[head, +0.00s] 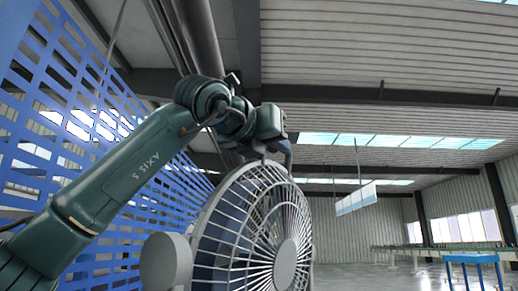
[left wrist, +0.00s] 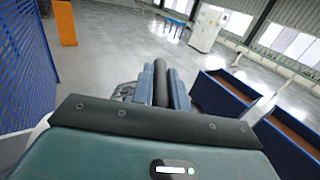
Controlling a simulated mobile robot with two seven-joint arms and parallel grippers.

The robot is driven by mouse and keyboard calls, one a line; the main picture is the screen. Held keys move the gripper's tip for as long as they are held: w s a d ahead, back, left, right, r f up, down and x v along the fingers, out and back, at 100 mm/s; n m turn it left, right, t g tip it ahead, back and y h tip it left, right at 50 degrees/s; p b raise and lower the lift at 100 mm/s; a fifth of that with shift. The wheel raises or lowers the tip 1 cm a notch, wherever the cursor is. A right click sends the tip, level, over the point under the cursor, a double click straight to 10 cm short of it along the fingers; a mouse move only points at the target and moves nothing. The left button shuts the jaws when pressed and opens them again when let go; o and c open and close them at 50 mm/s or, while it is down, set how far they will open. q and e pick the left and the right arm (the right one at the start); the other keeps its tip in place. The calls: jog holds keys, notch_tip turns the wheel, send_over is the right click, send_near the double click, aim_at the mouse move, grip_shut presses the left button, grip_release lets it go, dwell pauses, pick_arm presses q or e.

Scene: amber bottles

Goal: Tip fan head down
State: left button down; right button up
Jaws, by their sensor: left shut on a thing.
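The grey fan head (head: 292,262) stands at the bottom middle of the head view, its round wire cage facing right and a rounded motor housing at its left. My left arm reaches in from the left, and my left gripper (head: 286,150) is at the top rim of the cage. In the left wrist view the two fingers of my left gripper (left wrist: 162,78) are closed on a dark bar at the fan's top. The fan's lower part and stand are out of the head view. My right gripper is in neither view.
A blue slatted panel (head: 75,110) stands at the left behind my arm. A blue table (head: 472,258) is far right. The wrist view shows an orange block (left wrist: 65,22), a white cabinet (left wrist: 207,28) and a blue bin (left wrist: 222,92). Grey floor between them is open.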

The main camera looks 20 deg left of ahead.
pick_arm(q)
jog(key=d+m, duration=0.1)
jog(key=s+d+f+m, duration=0.1)
jog(key=d, duration=0.1)
jog(key=d+f+m+b, duration=0.1)
jog(key=d, duration=0.1)
jog(key=shift+s, duration=0.2)
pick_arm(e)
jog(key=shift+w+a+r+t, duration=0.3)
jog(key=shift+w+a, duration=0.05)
pick_arm(q)
jog(key=c, duration=1.4)
grip_release()
jog(key=shift+a, duration=0.1)
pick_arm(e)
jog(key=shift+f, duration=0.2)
pick_arm(q)
jog(key=shift+s, duration=0.1)
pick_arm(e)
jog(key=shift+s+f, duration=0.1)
